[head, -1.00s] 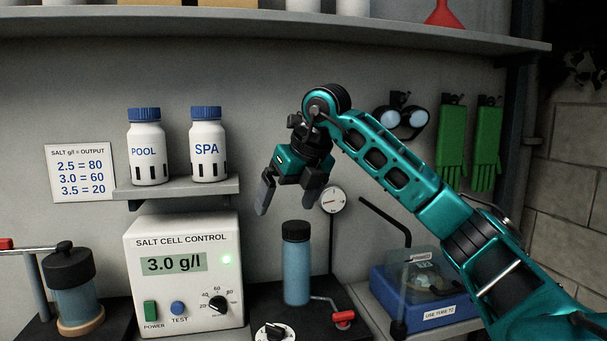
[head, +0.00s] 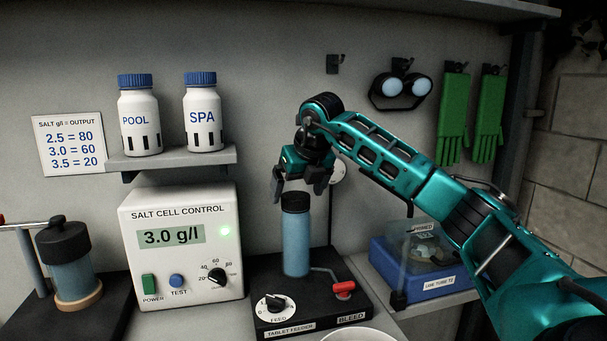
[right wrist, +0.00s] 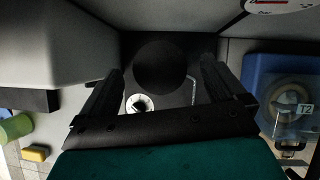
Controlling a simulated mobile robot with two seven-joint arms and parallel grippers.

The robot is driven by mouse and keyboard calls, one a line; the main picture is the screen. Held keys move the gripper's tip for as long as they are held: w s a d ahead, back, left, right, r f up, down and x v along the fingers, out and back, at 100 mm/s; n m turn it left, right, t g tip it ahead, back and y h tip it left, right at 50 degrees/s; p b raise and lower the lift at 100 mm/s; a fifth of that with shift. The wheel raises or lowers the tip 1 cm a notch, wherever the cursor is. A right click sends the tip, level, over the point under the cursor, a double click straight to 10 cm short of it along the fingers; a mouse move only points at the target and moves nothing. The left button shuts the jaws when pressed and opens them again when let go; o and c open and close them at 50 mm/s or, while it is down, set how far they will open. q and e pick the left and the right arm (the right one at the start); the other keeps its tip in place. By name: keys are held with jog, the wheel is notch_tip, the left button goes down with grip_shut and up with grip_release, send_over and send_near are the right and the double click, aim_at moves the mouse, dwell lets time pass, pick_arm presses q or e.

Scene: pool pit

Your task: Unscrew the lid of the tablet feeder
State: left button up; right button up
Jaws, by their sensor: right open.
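The tablet feeder (head: 297,246) is a translucent blue upright cylinder on a black base labelled "TABLET FEEDER". Its black lid (head: 295,202) is on top. My right gripper (head: 299,192) is open, pointing down, with its fingertips around or just above the lid in the head view. In the right wrist view the round dark lid (right wrist: 161,68) lies between and beyond the two open fingers, and I cannot tell whether they touch it. My left gripper is not in view.
A white dial (head: 274,303) and a red-handled bleed valve (head: 343,287) sit on the feeder's base. The salt cell control box (head: 182,280) stands left. A blue bin (head: 405,268) is right, partly behind my arm. A shelf with two bottles (head: 140,120) is up left.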

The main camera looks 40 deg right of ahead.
aim_at(298, 196)
jog(key=shift+w+f, duration=0.3)
jog(key=shift+f, duration=0.3)
jog(key=shift+c, duration=0.4)
jog(key=c, duration=1)
jog(key=n+y+p, duration=0.1)
jog(key=n+p, duration=0.1)
jog(key=n, duration=0.1)
jog(key=n+y+p, duration=0.1)
jog(key=n, duration=0.1)
jog(key=shift+d+r+y+p, duration=0.3)
jog(key=shift+p, duration=0.1)
jog(key=shift+c, duration=0.2)
jog(key=shift+f+n, duration=0.25)
jog(key=shift+n, duration=0.05)
jog(key=shift+r, duration=2.25)
